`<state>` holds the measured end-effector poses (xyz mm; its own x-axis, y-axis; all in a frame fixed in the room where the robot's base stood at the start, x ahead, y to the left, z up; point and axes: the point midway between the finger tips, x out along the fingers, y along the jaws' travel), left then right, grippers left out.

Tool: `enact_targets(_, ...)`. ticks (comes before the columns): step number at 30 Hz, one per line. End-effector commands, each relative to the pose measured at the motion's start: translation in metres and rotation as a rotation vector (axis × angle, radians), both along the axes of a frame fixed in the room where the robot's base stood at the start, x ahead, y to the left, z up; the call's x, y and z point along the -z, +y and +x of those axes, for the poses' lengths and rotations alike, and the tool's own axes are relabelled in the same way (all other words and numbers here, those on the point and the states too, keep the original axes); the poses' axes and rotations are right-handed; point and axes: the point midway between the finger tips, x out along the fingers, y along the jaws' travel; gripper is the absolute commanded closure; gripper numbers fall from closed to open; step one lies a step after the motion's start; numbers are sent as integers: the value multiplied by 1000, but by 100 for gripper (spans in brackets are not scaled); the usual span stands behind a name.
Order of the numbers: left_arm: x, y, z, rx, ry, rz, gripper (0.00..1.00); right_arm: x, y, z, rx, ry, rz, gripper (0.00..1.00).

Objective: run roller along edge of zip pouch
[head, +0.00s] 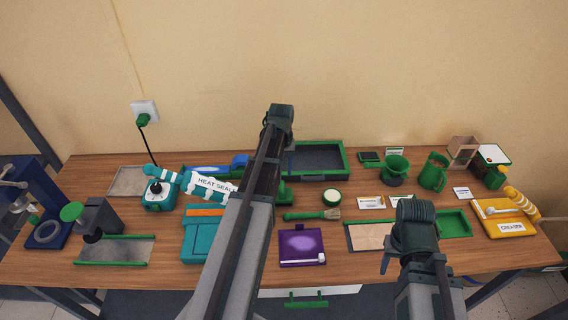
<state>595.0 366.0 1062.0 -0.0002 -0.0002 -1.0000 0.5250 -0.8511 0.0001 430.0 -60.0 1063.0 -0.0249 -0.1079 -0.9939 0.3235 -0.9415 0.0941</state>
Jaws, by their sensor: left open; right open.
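A purple pouch (303,240) lies flat on the table just right of my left arm. A thin white bar with a small block at its right end (318,260) lies along the pouch's near edge; it looks like the roller, but it is too small to be sure. A yellow board labelled CREASER (500,224) lies at the far right, with another white bar on it. My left arm rises through the middle of the view and my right arm stands right of centre. I cannot make out the fingers of either gripper.
A teal heat sealer (211,185) and a teal folder (203,233) are left of my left arm. A dark tray with green rim (345,158), a brush (312,215), green cups (434,172) and a beige panel (371,237) surround the pouch. Bare wood shows near the front edge.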

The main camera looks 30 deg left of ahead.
Motion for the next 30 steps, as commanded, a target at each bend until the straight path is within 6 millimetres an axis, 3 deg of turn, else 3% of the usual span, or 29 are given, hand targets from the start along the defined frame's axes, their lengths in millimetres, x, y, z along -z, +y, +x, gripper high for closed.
enact_targets(8,13,-1,0,2,0,0,50,13,0,0,-2,0,0,50)
enact_targets(28,85,-1,0,3,0,0,50,85,0,0,-3,0,-1,50)
enact_targets(30,80,-1,0,3,0,0,59,80,0,0,-3,0,-1,50)
